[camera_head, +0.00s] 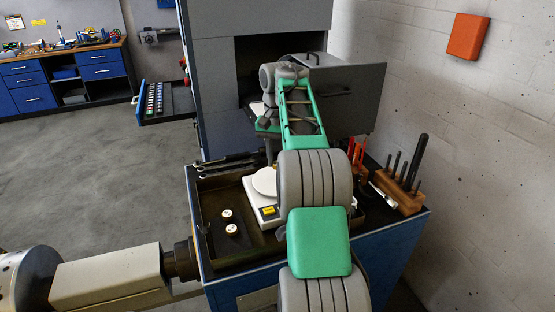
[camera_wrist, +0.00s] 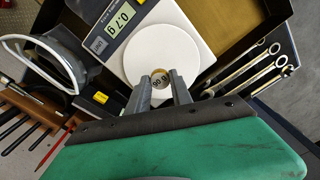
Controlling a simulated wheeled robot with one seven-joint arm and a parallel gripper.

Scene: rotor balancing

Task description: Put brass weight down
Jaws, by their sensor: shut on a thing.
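My gripper (camera_wrist: 161,88) is shut on a small round brass weight (camera_wrist: 160,77), whose pale top bears a dark number too small to read surely. In the wrist view the weight is over the near part of the round white pan of a scale (camera_wrist: 162,57). I cannot tell whether it touches the pan. The scale's display (camera_wrist: 121,18) reads about 0.7 g.
Two small round weights (camera_head: 231,230) stand in the dark tray left of the scale. Wrenches (camera_wrist: 250,66) lie to the right in the wrist view. A wooden tool block (camera_head: 400,196) stands at the bench's right. An open cabinet door (camera_head: 345,90) is behind my arm.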

